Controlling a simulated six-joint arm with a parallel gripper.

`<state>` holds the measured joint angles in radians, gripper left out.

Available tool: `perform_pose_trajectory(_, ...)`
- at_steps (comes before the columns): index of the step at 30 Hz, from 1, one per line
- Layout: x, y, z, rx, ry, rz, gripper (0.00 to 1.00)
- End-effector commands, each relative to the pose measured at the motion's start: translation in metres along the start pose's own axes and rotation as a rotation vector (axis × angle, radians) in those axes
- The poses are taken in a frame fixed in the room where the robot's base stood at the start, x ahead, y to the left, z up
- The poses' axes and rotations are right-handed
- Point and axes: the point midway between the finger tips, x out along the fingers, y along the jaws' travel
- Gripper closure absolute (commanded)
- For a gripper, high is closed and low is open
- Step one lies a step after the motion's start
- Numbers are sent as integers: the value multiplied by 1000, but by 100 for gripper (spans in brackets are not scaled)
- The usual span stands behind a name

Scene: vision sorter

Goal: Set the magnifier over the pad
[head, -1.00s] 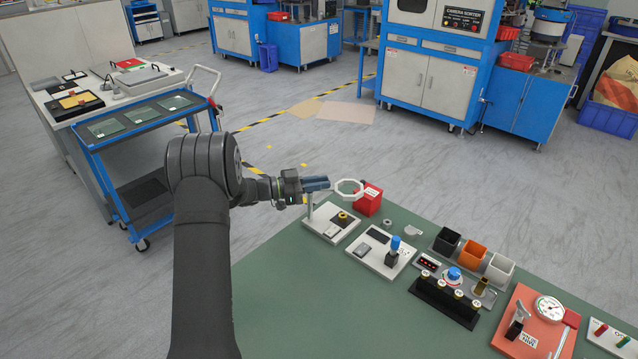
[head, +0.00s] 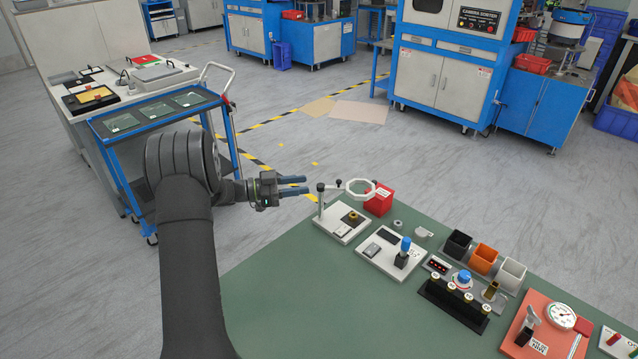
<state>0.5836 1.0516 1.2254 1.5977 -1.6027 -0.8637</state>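The magnifier (head: 361,182) is a pale ring on a horizontal arm, held up by a thin post at the left of a white base (head: 330,228). The ring is raised and appears above and slightly right of a small round black-and-yellow piece (head: 353,217) on the base. This piece may be the pad; I cannot tell for sure, nor whether the ring is exactly over it. My gripper (head: 304,185) is left of the post, at about ring height. Its two fingers are apart with a gap between them, empty, and their tips are clear of the post.
A second white plate (head: 388,262) with a blue-topped knob (head: 405,244) lies to the right. Black, orange and white bins (head: 512,275) stand further right. The green table (head: 270,300) is clear at front left.

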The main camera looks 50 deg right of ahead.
Motion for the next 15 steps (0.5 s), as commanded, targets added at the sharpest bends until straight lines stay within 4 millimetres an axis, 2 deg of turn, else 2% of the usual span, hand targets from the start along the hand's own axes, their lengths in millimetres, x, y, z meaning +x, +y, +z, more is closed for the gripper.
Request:
perform_pose_trajectory(1, -14, -1, 0, 0, 1, -4, 62)
perform_pose_trajectory(6, -50, 0, 0, 0, 0, -3, 62)
perform_pose_trajectory(9, -65, 0, 0, 1, 1, -2, 62)
perform_pose_trajectory(15, -78, 0, 0, 0, 1, 1, 62)
